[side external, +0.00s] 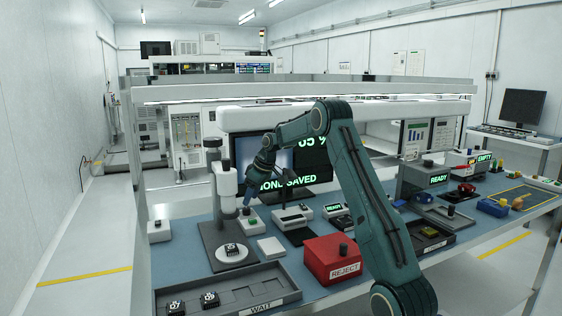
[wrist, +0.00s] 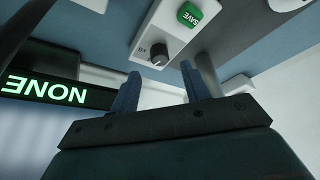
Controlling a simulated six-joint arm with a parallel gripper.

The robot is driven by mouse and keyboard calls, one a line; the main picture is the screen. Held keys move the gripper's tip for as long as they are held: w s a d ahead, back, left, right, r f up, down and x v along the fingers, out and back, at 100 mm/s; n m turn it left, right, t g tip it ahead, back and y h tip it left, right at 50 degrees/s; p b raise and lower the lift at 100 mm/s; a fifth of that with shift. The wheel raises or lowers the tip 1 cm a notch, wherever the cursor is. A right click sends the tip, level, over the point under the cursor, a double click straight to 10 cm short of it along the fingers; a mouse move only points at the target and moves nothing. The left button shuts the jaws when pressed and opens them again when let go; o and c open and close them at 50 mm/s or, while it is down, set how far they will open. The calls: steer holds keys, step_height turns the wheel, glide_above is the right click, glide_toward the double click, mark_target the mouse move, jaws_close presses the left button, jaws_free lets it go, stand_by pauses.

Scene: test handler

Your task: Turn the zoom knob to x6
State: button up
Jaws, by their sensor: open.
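The zoom knob (wrist: 159,57) is a dark round knob with a pale pointer line, on a white control box (wrist: 150,22) with a green SAVE button (wrist: 189,14). A small mark beside the knob is too small to read surely. In the wrist view my gripper (wrist: 166,82) is open, its two blue-grey fingers spread with nothing between them. The knob lies beyond the fingertips, between their lines, apart from them. In the side view my gripper (side external: 246,205) points down just above the control box (side external: 252,222), beside the white microscope (side external: 226,180); the knob is hard to make out there.
A screen (side external: 312,165) reading NONE SAVED stands behind my gripper. A chip marked 05 (side external: 232,249) sits on the microscope stage. A WAIT tray (side external: 235,297) with two chips and a red REJECT bin (side external: 334,260) stand in front.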

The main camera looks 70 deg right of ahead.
steer(key=w+r+v, duration=0.1)
steer(key=w+v, duration=0.2)
steer(key=v, duration=1.4)
steer(key=a+r, duration=0.3)
steer(key=a, duration=0.4)
steer(key=a+r, duration=0.2)
steer(key=a, duration=0.5)
steer(key=shift+a+r, duration=0.35)
steer(key=shift+a, duration=0.05)
steer(key=shift+s, duration=0.1)
steer(key=d+f+m+h, duration=0.1)
steer(key=d+f+m, duration=0.2)
steer(key=d+f, duration=1)
steer(key=shift+d+f, duration=0.15)
steer(key=shift+f, duration=0.35)
